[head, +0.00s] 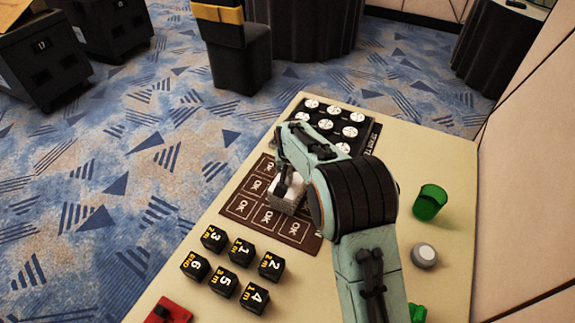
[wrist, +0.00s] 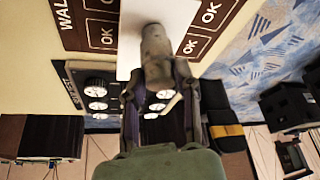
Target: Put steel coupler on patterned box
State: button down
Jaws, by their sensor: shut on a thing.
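My gripper (wrist: 158,82) is shut on a grey metal cylindrical piece, the steel coupler (wrist: 155,45), which sticks out beyond the fingertips in the wrist view. In the head view my gripper (head: 282,184) is over a small whitish box (head: 287,203) on the brown OK mat. The box's white face (wrist: 184,14) is behind the coupler in the wrist view. I cannot make out a pattern on it, nor whether the coupler touches it. In the head view the coupler is not clearly visible.
The brown mat (head: 240,206) has squares marked OK. Behind it is a black board (head: 372,136) with white round pieces. Several black numbered cubes (head: 224,283) stand in front. A green cup (head: 429,203) and a grey knob (head: 424,256) are at right; a red item (head: 167,311) is front left.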

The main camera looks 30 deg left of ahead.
jog(key=c, duration=0.8)
grip_release()
jog(key=shift+f, duration=0.1)
